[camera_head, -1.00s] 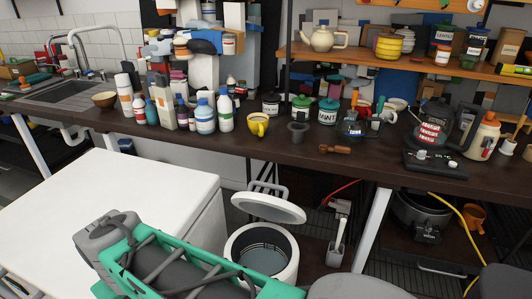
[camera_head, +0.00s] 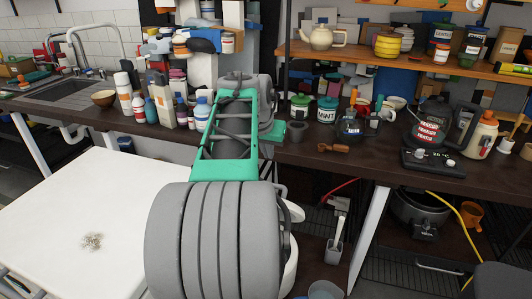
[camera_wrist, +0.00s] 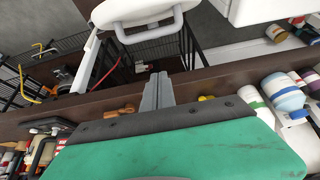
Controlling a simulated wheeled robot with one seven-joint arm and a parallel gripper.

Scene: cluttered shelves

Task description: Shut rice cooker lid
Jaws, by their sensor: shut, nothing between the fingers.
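The white rice cooker (camera_head: 291,268) stands low, in front of the dark bench, and my arm hides most of it in the head view. The edge of its lid (camera_head: 296,212) shows just right of my arm, raised above the body. In the wrist view, the white lid (camera_wrist: 130,10) with its looped handle (camera_wrist: 150,36) is at the top. My gripper (camera_wrist: 157,82) is shut and empty, with its grey fingers below the handle in that picture and apart from it. In the head view I cannot make out the fingertips.
A white surface (camera_head: 70,200) with a small pale pile (camera_head: 92,241) is on the left. A yellow cable (camera_head: 455,216) hangs at right.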

